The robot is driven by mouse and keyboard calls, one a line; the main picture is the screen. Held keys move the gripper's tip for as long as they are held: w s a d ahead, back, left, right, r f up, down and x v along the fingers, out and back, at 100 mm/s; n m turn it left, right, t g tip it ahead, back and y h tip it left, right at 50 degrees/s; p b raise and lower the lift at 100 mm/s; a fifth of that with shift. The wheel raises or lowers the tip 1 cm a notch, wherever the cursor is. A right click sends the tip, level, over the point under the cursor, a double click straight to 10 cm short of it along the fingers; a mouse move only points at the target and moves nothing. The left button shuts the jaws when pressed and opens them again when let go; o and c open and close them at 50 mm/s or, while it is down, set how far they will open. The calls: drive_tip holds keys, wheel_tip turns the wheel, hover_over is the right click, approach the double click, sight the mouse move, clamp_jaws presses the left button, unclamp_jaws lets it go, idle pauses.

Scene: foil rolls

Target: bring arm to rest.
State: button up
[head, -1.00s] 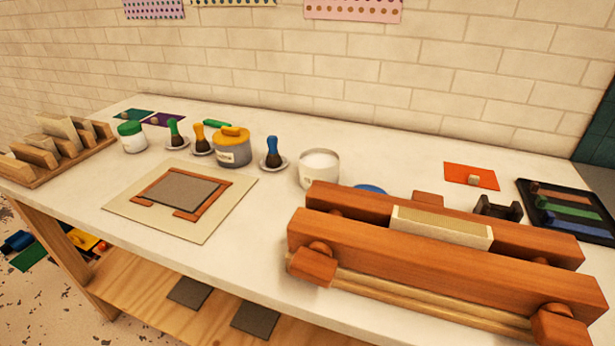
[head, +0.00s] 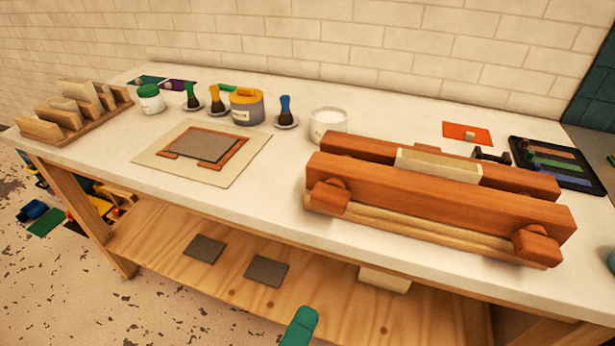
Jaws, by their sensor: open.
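My gripper is not recognisable in the head view. A rounded green piece (head: 300,326) stands up at the bottom edge, in front of the lower shelf; I cannot tell what it belongs to. A wooden press-like frame (head: 440,195) with two thick red-brown beams lies on the right part of the white bench (head: 255,206). A pale block (head: 438,165) sits between its beams. A grey slab (head: 205,145) lies within red-brown strips on a cream sheet (head: 235,172).
A wooden rack (head: 75,135) is at the far left. Jars and brushes, among them a grey jar (head: 246,110), line the back. A black tray (head: 555,165) is at the right. Two grey plates (head: 266,271) lie on the lower shelf (head: 180,290).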

drive_tip(key=w+d+f+m+g+p, duration=0.1)
drive_tip(key=d+f+m+g, duration=0.1)
drive_tip(key=d+f+g, duration=0.5)
drive_tip(key=w+d+f+m+g+p, duration=0.1)
drive_tip(key=d+f+m, duration=0.25)
drive_tip(key=d, duration=0.65)
drive_tip(key=s+d+f+m+g+y+p, duration=0.2)
drive_tip(key=s+d+f+m+g+y, duration=0.4)
drive_tip(key=s, duration=0.8)
drive_tip(key=d+f, duration=0.3)
drive_tip(key=d, duration=0.2)
drive_tip(key=shift+s+d, duration=0.15)
drive_tip(key=shift+d, duration=0.25)
